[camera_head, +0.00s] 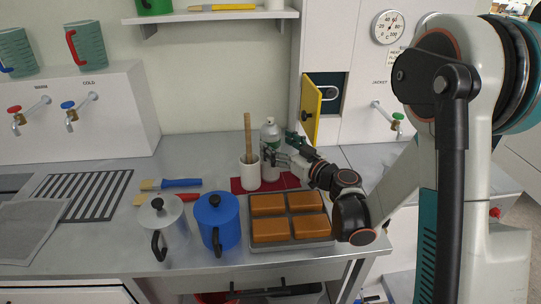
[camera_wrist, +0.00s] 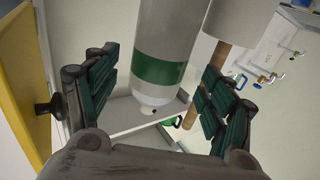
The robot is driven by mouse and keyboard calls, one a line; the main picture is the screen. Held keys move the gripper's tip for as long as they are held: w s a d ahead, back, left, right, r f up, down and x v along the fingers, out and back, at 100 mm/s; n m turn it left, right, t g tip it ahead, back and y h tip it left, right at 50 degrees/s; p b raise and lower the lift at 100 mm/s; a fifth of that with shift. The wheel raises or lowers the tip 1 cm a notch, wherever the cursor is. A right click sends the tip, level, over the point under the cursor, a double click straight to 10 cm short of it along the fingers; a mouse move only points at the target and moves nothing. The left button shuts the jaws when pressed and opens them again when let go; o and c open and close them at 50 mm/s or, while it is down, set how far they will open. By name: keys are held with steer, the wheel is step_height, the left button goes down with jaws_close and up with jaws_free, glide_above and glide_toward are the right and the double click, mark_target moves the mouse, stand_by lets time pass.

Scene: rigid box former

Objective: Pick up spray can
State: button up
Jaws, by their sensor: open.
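The spray can (camera_head: 270,137) is a pale grey-white cylinder with a green band and a rounded white top. It stands upright on the worktop at the back, just right of a white cup with a wooden stick. My gripper (camera_head: 284,150) is at the can's right side in the head view and partly covers it. In the wrist view the spray can (camera_wrist: 162,55) lies between the two dark green-padded fingers of my gripper (camera_wrist: 158,95). The fingers are open, with a visible gap on each side of the can. The can's base is hidden in the wrist view.
The white cup (camera_head: 250,175) with a wooden stick (camera_head: 248,135) stands close on the left. A yellow door (camera_head: 311,108) hangs open on the right. A tray (camera_head: 290,246) of brown blocks, a blue pot (camera_head: 216,222) and a grey pot (camera_head: 172,224) stand in front. A shelf (camera_head: 215,15) is above.

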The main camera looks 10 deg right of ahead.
steer(key=b+x, duration=0.1)
steer(key=x, duration=0.3)
steer(key=shift+w, duration=0.2)
steer(key=shift+r, duration=0.1)
jaws_close()
